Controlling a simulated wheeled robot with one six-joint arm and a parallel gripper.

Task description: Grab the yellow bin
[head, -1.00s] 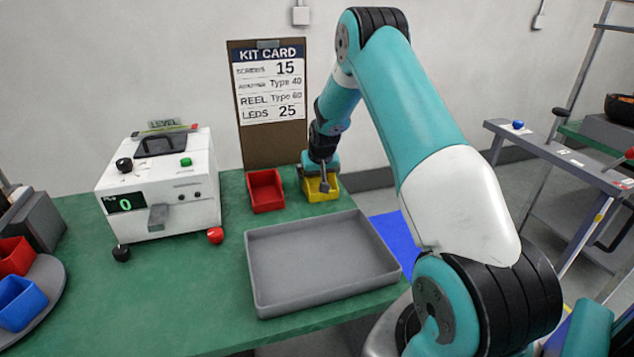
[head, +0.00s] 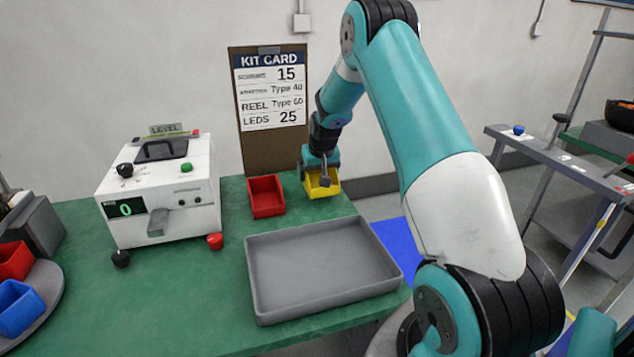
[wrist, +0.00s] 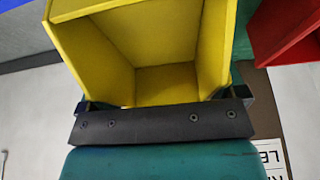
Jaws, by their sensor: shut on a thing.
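The yellow bin (head: 325,187) is at the back right of the green table, right of the red bin. It is open-topped and looks empty inside. My gripper (head: 322,174) is at the bin's back side and is shut on it. In the wrist view the yellow bin (wrist: 150,52) fills the upper middle, with my gripper (wrist: 162,110) along its near edge. I cannot tell whether the bin's base touches the table.
A red bin (head: 266,196) stands just left. A grey tray (head: 255,290) lies in front. A white counting machine (head: 160,200) stands at left, with a kit card board (head: 240,150) behind. Red (head: 14,262) and blue bins (head: 18,308) sit at far left.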

